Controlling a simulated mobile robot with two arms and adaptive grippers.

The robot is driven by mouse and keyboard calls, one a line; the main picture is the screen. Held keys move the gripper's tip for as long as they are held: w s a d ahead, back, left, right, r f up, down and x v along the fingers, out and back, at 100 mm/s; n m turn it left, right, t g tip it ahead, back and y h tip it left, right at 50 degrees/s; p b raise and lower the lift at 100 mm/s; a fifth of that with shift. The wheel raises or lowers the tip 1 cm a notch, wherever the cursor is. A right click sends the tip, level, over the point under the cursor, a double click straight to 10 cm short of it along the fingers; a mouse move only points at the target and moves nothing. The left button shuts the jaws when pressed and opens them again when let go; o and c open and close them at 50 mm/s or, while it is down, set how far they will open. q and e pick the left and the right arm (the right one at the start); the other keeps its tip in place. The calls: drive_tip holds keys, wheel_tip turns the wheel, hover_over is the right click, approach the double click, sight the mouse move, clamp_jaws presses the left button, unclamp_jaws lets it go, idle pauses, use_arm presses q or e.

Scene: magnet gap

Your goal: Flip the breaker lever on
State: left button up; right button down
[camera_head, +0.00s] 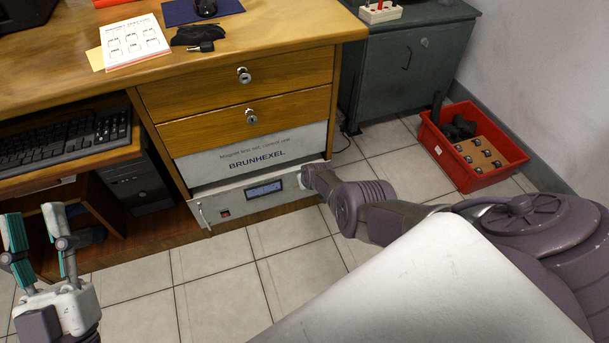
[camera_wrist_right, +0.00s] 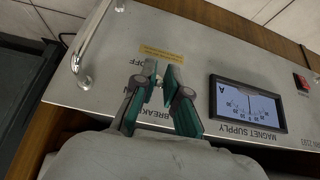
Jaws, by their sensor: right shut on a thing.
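The magnet supply panel (camera_wrist_right: 235,70) fills the right wrist view, with "BREAKER" and "OFF" lettering beside my fingers. My right gripper (camera_wrist_right: 161,72) is at the panel face, its teal-padded fingers closed around the breaker lever (camera_wrist_right: 160,79). Only a small bit of the lever shows between the fingertips, so its on or off position cannot be told. In the head view the panel (camera_head: 235,205) sits low in the desk, and my right wrist covers its right end. My left gripper (camera_head: 36,212) is open and empty at the lower left, away from the panel.
A meter display (camera_wrist_right: 248,103) and a red switch (camera_wrist_right: 301,83) are on the panel, with a metal handle (camera_wrist_right: 97,40) at its edge. The wooden desk (camera_head: 240,45) stands above it. A red crate (camera_head: 468,150) is on the floor at right. Tiled floor in front is clear.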

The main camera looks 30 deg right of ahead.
drive_tip(key=c, duration=1.2)
unclamp_jaws()
drive_tip(key=shift+s+r, duration=0.1)
drive_tip(key=shift+r, duration=0.05)
drive_tip(key=v, duration=0.7)
